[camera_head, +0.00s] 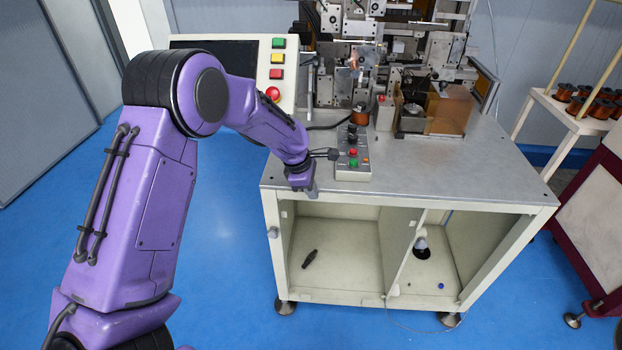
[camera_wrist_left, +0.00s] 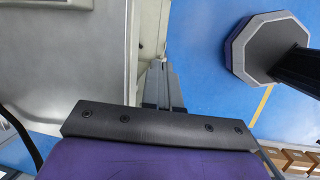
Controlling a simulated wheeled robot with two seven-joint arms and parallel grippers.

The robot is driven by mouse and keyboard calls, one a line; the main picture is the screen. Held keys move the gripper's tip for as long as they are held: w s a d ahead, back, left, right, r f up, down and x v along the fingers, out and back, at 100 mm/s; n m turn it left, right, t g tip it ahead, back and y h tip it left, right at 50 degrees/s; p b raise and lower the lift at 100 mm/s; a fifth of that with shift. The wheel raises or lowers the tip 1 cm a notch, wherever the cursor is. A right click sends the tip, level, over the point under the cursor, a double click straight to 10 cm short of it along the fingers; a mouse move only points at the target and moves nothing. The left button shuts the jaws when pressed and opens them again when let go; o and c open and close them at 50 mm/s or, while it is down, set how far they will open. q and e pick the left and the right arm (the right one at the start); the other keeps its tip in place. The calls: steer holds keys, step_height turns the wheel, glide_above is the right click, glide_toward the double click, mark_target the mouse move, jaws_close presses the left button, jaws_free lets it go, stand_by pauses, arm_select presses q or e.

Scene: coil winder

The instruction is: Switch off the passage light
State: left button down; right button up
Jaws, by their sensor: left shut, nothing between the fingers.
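No passage light and no switch that I can identify as its own shows in either view. My left gripper (camera_head: 312,190) is at the front left edge of the machine table (camera_head: 450,165), pointing down, just left of a grey control box (camera_head: 353,165) with coloured buttons and black knobs. In the left wrist view its two grey fingers (camera_wrist_left: 163,85) are together and hold nothing. They are beside the pale cabinet side, over the blue floor; I cannot tell whether they touch it. My right gripper is not in view.
A panel with a dark screen and coloured buttons (camera_head: 277,58) stands behind my left arm. The coil winder (camera_head: 410,50) fills the table's back. The cabinet below is open-fronted, with a dark object (camera_head: 309,259) inside. A rack of copper coils (camera_head: 590,98) is at right. The floor in front is free.

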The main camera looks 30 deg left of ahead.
arm_select(q)
steer(key=s+d+f+m+y+b, duration=0.1)
steer(key=s+f+m+b, duration=0.1)
steer(key=s+f, duration=0.45)
steer(key=s+f+m+y+b, duration=0.1)
steer(key=s+f+m+b, duration=0.2)
steer(key=f, duration=0.7)
steer(key=s+d+f+m+y, duration=0.1)
steer(key=s+f+m, duration=0.1)
steer(key=s+f, duration=0.6)
steer(key=s+f+m+y+b, duration=0.1)
steer(key=s+f+m+b, duration=0.1)
steer(key=s, duration=0.7)
steer(key=s+f+m+y+b, duration=0.1)
steer(key=s+f+m, duration=0.3)
steer(key=s, duration=0.5)
steer(key=m+b, duration=0.1)
steer(key=m, duration=0.1)
steer(key=shift+s+a+m+y, duration=0.15)
steer(key=shift+s+m+y, duration=0.15)
steer(key=shift+s, duration=0.1)
